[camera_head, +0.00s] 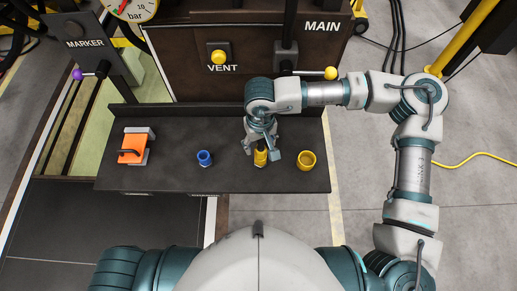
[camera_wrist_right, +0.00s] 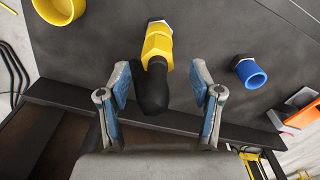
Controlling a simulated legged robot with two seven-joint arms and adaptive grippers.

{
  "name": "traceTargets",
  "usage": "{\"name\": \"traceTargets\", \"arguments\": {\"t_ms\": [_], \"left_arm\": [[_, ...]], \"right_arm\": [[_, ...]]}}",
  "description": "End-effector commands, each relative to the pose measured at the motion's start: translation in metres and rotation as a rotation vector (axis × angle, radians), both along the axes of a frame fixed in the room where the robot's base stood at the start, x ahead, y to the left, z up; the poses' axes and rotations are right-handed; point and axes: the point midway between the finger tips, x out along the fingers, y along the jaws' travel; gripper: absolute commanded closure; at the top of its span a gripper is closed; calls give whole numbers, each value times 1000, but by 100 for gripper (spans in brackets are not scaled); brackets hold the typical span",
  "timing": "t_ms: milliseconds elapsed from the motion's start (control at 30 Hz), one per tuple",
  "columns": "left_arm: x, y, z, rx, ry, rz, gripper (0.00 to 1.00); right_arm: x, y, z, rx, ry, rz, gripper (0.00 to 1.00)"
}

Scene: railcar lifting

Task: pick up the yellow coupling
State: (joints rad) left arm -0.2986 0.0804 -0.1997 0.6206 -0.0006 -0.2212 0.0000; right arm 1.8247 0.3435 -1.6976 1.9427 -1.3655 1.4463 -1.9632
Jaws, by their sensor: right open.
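The yellow coupling (camera_head: 260,158) stands on the dark bench, partly hidden under my right gripper (camera_head: 261,149) in the head view. In the right wrist view the coupling (camera_wrist_right: 157,43) has a yellow hexagonal body and a black rounded end. My right gripper (camera_wrist_right: 161,80) is open, with one blue-padded finger on each side of the coupling. Gaps show between the fingers and the coupling, so it is not gripped. My left gripper is not in view.
A yellow cup-like piece (camera_head: 306,160) stands right of the coupling. A blue fitting (camera_head: 204,158) and an orange-and-grey block (camera_head: 132,149) are to its left. Behind the bench (camera_head: 175,177) rises a brown panel (camera_head: 175,62) with the VENT knob (camera_head: 218,57) and yellow-tipped MAIN lever (camera_head: 330,73).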

Motion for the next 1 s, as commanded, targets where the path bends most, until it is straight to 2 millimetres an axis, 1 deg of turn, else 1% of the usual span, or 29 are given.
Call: {"name": "traceTargets", "arguments": {"t_ms": [33,100,200,300,433,467,500,567,600,667,700,733,1000], "left_arm": [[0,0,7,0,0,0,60],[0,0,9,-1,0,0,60],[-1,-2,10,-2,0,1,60],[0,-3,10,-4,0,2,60],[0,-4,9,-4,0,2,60],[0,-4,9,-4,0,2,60],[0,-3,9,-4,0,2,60],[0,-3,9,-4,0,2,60],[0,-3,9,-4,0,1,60],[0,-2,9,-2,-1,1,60],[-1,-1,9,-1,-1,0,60],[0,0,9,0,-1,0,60],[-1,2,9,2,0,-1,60]], "right_arm": [[-1,0,-5,-2,2,1,35],[-1,1,-17,-2,4,0,35],[0,2,-27,-2,1,0,35],[0,3,-31,-3,1,0,35],[0,4,-31,-3,0,0,35],[-1,5,-31,-3,0,0,38],[-1,5,-31,-3,0,0,48],[-1,5,-31,-3,0,0,63],[0,4,-31,-3,0,0,73],[0,4,-31,-2,0,0,88],[0,4,-31,-2,0,0,98],[0,4,-31,-1,1,0,100],[0,3,-30,-1,0,0,100]]}}
